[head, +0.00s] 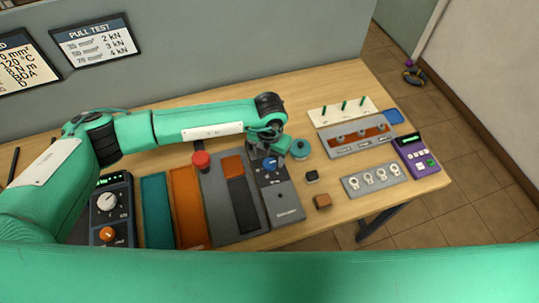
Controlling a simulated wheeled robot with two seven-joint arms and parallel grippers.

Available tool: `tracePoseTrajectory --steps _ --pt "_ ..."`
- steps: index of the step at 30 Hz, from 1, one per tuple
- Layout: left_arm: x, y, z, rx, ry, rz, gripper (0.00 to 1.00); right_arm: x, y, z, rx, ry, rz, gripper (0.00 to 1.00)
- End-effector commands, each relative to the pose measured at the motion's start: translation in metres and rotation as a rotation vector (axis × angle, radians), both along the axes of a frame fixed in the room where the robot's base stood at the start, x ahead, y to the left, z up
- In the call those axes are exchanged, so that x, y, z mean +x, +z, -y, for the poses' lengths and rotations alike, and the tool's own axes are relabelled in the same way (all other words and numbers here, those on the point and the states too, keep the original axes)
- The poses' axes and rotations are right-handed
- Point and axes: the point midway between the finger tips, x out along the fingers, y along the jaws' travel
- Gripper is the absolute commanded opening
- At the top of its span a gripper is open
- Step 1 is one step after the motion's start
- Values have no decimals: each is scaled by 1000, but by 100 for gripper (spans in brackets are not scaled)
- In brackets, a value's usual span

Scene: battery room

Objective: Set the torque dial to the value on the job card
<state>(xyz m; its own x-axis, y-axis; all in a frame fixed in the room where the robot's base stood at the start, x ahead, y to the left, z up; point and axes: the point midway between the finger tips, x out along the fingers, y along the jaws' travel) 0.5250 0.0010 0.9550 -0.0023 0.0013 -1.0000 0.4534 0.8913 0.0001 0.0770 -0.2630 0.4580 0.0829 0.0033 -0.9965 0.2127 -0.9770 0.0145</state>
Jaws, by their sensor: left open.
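A blue dial (270,164) sits on a dark panel at the far end of a grey tool (285,205) on the bench. I cannot read its setting. A black unit (124,212) at the left carries a white dial (108,201) and an orange knob (107,234); its lettering is too small to read. I cannot tell for sure which is the torque dial. My left gripper (268,152) is open at the far edge of the blue dial; contact is unclear. No job card can be made out for certain. My right gripper is out of view.
Two wall signs hang at the back left; one reads PULL TEST (93,40). A red knob (201,160) stands near my left forearm. Teal and orange strips (186,200) lie left of the tool. A purple meter (417,152) and a socket plate (375,179) stand right.

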Motion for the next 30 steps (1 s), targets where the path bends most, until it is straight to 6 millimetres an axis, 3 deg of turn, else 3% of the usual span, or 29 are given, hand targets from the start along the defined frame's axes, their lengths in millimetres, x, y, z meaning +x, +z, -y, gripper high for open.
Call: tracePoseTrajectory --steps 6,16,17,21,24,30 --pt "0 -22 0 0 1 0 59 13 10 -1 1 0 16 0" --pt "0 -28 0 -1 0 0 59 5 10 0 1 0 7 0" --pt "0 -28 0 -1 0 0 57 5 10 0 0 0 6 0" --pt "0 -27 0 -1 0 0 29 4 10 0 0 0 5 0" --pt "0 -27 0 -1 0 0 14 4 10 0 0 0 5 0" --pt "1 -28 0 0 -11 1 14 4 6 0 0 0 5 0"
